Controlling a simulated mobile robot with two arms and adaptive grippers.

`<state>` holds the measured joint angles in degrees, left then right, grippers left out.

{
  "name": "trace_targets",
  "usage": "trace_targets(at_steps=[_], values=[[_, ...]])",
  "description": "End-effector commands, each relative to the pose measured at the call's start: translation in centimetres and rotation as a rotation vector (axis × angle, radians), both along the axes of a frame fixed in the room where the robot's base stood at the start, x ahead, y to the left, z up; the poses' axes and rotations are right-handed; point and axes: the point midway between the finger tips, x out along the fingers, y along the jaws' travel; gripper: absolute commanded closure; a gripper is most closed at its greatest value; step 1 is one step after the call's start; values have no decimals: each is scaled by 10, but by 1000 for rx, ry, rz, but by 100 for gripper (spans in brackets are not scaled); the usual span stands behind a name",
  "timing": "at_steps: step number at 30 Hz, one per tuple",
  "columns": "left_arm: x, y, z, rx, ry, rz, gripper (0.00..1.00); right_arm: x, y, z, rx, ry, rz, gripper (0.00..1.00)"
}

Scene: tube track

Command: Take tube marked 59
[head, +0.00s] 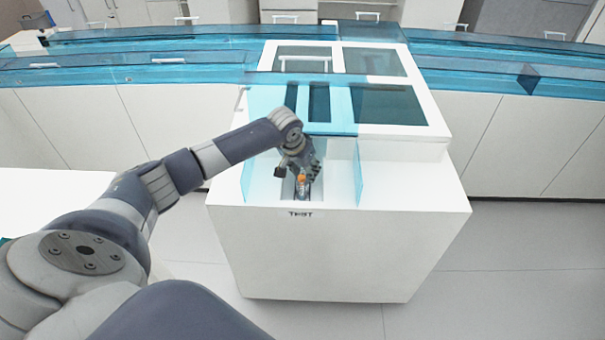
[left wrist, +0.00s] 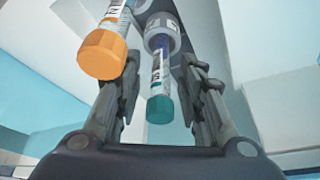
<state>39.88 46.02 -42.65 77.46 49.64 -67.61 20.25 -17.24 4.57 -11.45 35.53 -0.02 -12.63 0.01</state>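In the left wrist view, a tube with a teal cap (left wrist: 159,108) and a white label with dark print stands in a round grey holder (left wrist: 161,33), between my fingers. A second tube with an orange cap (left wrist: 103,53) is beside it, in front of the left finger. The print on both labels is too small or cut off to read. My left gripper (left wrist: 158,85) is open, with gaps on both sides of the teal-capped tube. In the head view my left gripper (head: 312,172) is at the recess of the white machine, by the orange-capped tube (head: 302,178).
The white machine (head: 350,256) has a label reading "TEST" below the recess. Clear blue panels (head: 358,172) stand at the recess sides, and a blue-framed glass cover lies behind. Blue-covered tracks (head: 480,75) run left and right. Floor at right is free.

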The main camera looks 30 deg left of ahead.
Motion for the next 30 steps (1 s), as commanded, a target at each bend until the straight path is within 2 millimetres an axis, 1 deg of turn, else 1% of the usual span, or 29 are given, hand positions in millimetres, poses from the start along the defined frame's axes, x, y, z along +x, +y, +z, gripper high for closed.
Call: trace_targets(at_steps=[7, 8, 9, 11, 12, 13, 24, 26, 29, 30], values=[[1, 0, -2, 1, -1, -1, 64, 0, 0, 0, 0, 0, 0, 60], [1, 0, -2, 1, -1, -1, 66, 0, 0, 0, 0, 0, 0, 60], [1, 0, -2, 1, -1, -1, 75, 0, 0, 0, 0, 0, 0, 60], [1, 0, -2, 1, -1, -1, 88, 0, 0, 0, 0, 0, 0, 60], [1, 0, -2, 1, -1, -1, 96, 0, 0, 0, 0, 0, -1, 60], [1, 0, -2, 1, -1, -1, 100, 0, 0, 0, 0, 0, 0, 60], [1, 0, 0, 1, -2, -1, 100, 1, 0, 0, 0, -1, 0, 60], [2, 0, 5, 1, -3, -1, 100, 1, 0, 0, 0, -1, 0, 60], [2, 1, 21, 1, -5, -1, 100, 1, 0, -1, 0, -1, 0, 60], [2, 1, 29, 1, -6, 0, 100, 1, 0, -1, 0, -1, 0, 60]])
